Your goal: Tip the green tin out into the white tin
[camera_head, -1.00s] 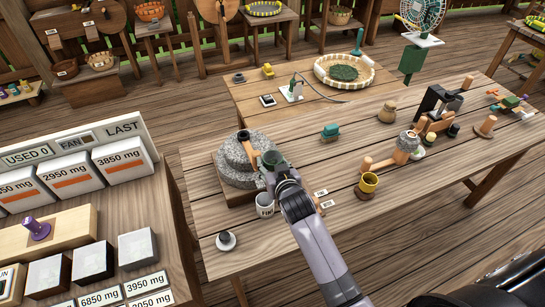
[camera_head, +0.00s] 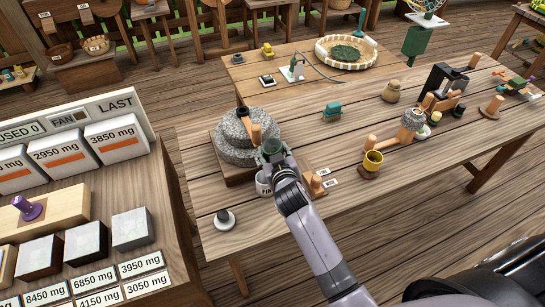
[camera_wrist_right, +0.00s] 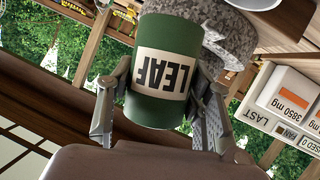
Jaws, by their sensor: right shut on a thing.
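The green tin (camera_head: 272,148) is held in my right gripper (camera_head: 275,159), just in front of the stone mill. In the right wrist view the green tin (camera_wrist_right: 160,105) sits between both fingers, and its white label reads LEAF, upside down in that picture. Its exact tilt and its contents cannot be told. The white tin (camera_head: 263,184) stands on the table below and slightly left of the held tin, with dark letters on its side. My gripper and wrist partly hide it. My left gripper is not in view.
The round stone mill (camera_head: 233,145) stands close behind the held tin. A small black-knobbed piece (camera_head: 224,219) lies at the front left. A counter with weight cards (camera_head: 150,258) is at the left.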

